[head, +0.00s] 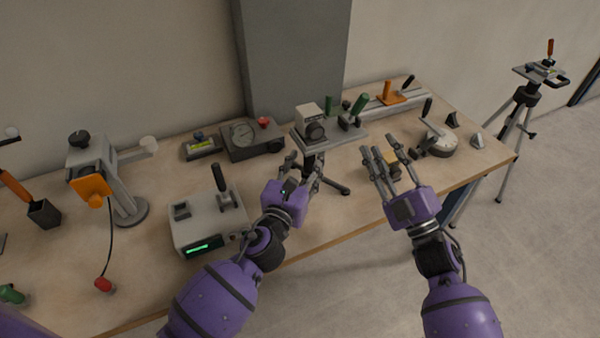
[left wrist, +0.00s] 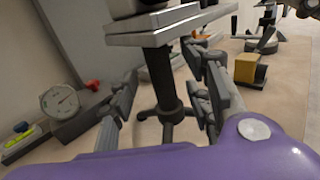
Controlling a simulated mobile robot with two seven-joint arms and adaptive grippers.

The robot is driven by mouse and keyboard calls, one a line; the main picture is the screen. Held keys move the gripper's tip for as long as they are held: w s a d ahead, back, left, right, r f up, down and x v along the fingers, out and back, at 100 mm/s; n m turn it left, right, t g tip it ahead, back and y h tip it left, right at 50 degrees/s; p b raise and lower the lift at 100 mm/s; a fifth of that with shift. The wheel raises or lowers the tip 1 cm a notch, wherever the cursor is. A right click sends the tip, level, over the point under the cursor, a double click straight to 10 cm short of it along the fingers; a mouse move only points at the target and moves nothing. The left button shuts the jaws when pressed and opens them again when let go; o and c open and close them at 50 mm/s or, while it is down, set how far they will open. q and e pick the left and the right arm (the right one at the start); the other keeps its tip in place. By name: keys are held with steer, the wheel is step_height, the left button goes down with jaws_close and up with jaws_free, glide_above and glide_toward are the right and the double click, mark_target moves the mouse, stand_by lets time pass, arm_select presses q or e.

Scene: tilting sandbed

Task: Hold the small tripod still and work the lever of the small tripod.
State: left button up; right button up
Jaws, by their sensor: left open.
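The small tripod stands upright on the table, with a grey top plate (head: 342,136), dark column (head: 313,160) and dark splayed feet. In the left wrist view the column (left wrist: 163,78) stands between the fingers; contact cannot be told. My right gripper (head: 384,146) is open and empty, right of the tripod.
A small yellow block (head: 393,170) lies behind my right fingers. A grey box with a green display (head: 207,222) is left of my left gripper. A gauge box (head: 252,138) is behind. A larger tripod (head: 526,97) stands off the table.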

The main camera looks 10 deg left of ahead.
mark_target(308, 158)
arm_select(q)
steer(key=shift+w+d, duration=0.15)
steer(key=shift+w, duration=0.75)
steer(key=shift+w+d, duration=0.1)
steer(key=shift+w, duration=0.75)
jaws_close()
arm_select(e)
steer(key=shift+c, duration=1.2)
steer(key=shift+d+f+n, duration=0.25)
steer(key=shift+d+n, duration=0.05)
steer(key=shift+n, duration=0.2)
steer(key=shift+c, duration=1.3)
steer(key=d+n+g+y, duration=0.1)
steer(key=n, duration=0.1)
steer(key=s+d+f+n+g+y, duration=0.1)
steer(key=d+n, duration=0.1)
steer(key=n, duration=0.1)
steer(key=d+f+n+g, duration=0.1)
steer(key=n, duration=0.2)
steer(key=shift+s+d+f+y, duration=0.1)
steer(key=shift+s+d+y, duration=0.15)
steer(key=shift+d+y, duration=0.15)
jaws_close()
steer(key=shift+s+d+f+n+g, duration=0.1)
steer(key=shift+s+d+n+g, duration=0.15)
steer(key=shift+n, duration=0.65)
